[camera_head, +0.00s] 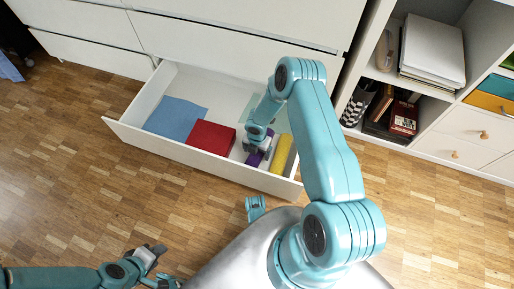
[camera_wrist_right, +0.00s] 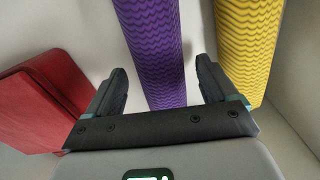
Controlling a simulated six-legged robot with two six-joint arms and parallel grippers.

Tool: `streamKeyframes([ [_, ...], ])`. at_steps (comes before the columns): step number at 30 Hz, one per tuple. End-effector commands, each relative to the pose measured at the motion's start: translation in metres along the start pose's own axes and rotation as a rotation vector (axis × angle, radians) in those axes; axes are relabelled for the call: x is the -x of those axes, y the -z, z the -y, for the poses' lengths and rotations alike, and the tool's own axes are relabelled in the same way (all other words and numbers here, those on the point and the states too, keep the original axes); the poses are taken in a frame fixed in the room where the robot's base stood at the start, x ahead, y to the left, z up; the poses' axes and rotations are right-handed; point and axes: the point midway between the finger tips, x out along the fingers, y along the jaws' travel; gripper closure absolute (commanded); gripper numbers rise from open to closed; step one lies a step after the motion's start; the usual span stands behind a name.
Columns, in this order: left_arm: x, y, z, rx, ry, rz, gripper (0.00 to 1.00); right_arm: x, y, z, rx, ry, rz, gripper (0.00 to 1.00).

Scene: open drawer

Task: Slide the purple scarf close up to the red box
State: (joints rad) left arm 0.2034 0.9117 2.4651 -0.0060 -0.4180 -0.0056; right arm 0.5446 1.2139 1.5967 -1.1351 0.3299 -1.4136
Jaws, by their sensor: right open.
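The purple scarf (camera_wrist_right: 158,55) is a rolled, wavy-patterned strip inside the open drawer. In the head view the scarf (camera_head: 254,159) shows only in part, under my right gripper (camera_head: 258,150). In the right wrist view my right gripper (camera_wrist_right: 160,92) is open, with the scarf between its two fingers and gaps on both sides. The red box (camera_head: 212,137) lies to the left of the scarf, with a gap of drawer floor between; it also shows in the right wrist view (camera_wrist_right: 40,100). My left gripper (camera_head: 155,262) is low at the left, outside the drawer.
A yellow rolled item (camera_head: 281,154) lies just right of the scarf, by the drawer's right wall. A blue cloth (camera_head: 176,118) lies left of the red box. A pale green item (camera_head: 251,107) lies behind. The white drawer (camera_head: 135,137) has raised walls.

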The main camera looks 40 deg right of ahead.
Motion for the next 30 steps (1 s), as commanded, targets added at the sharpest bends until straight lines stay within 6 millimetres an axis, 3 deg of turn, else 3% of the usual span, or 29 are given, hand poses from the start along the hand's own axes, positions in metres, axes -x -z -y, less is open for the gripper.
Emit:
streamKeyframes([
  [11, -0.002, 0.002, 0.001, -0.002, 0.0, -0.006, 0.57, -0.005, 0.0, 0.0, 0.0, 0.0, 0.0, 0.14],
  [17, -0.002, 0.002, 0.001, -0.001, 0.0, -0.006, 0.57, -0.004, 0.0, 0.0, 0.0, 0.0, 0.0, 0.79],
  [30, -0.006, 0.003, 0.002, -0.003, -0.001, -0.013, 0.57, -0.005, 0.006, -0.01, -0.001, -0.001, 0.0, 0.79],
])
